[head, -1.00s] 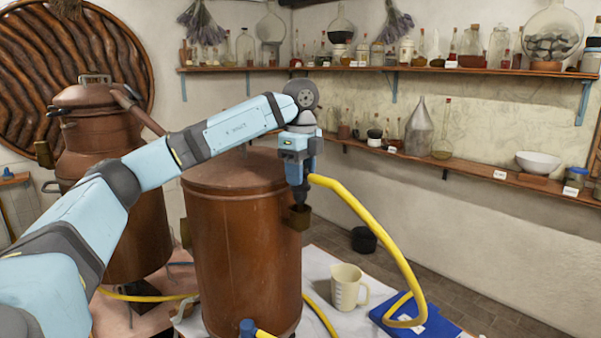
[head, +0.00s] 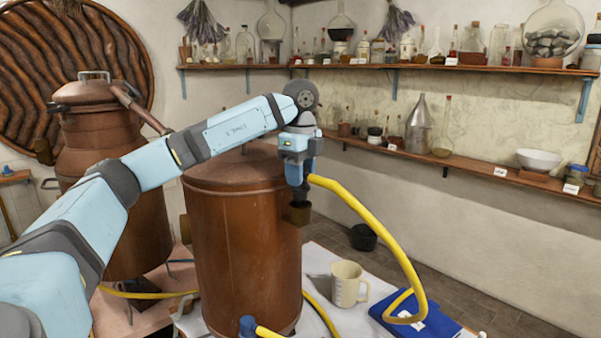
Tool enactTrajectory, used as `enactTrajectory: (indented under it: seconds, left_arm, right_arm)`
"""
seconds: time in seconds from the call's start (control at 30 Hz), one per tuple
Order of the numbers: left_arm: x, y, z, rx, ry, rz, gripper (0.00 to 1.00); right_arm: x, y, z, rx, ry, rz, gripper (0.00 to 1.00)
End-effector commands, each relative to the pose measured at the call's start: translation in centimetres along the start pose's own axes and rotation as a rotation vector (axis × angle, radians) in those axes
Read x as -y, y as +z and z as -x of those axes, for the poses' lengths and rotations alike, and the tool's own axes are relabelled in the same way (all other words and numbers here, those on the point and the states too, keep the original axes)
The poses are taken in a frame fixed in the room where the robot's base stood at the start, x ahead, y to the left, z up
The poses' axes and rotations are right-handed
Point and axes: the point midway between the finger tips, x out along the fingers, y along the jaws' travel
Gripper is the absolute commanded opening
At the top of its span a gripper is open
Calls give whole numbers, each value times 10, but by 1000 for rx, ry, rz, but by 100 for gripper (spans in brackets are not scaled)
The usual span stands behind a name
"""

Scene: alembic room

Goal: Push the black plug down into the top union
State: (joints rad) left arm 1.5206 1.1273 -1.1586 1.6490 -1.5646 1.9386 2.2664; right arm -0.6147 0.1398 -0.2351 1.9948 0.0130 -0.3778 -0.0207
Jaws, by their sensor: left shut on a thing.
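My left gripper (head: 297,178) points down at the upper right side of the copper vessel (head: 245,240). It is shut on the blue hose end of the yellow hose (head: 372,223), which leaves it to the right. The black plug (head: 300,194) shows under the gripper only as a short dark part. It meets the mouth of the brass top union (head: 299,214) on the vessel's side. Its lower end is hidden, so I cannot tell how deep it sits. My right gripper is not in view.
A second blue hose end (head: 247,326) is at the vessel's lower front. A copper still (head: 105,190) stands behind at left. Shelves of glassware line the wall.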

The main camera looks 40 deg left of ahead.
Motion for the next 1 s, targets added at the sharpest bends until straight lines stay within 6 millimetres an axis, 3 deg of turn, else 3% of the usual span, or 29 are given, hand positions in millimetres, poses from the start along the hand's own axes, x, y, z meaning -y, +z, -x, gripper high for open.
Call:
enactTrajectory:
  seconds: [1.0]
  left_arm:
    - [0, 0, -7, 0, 0, 0, 14]
  right_arm:
    - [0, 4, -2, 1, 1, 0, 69]
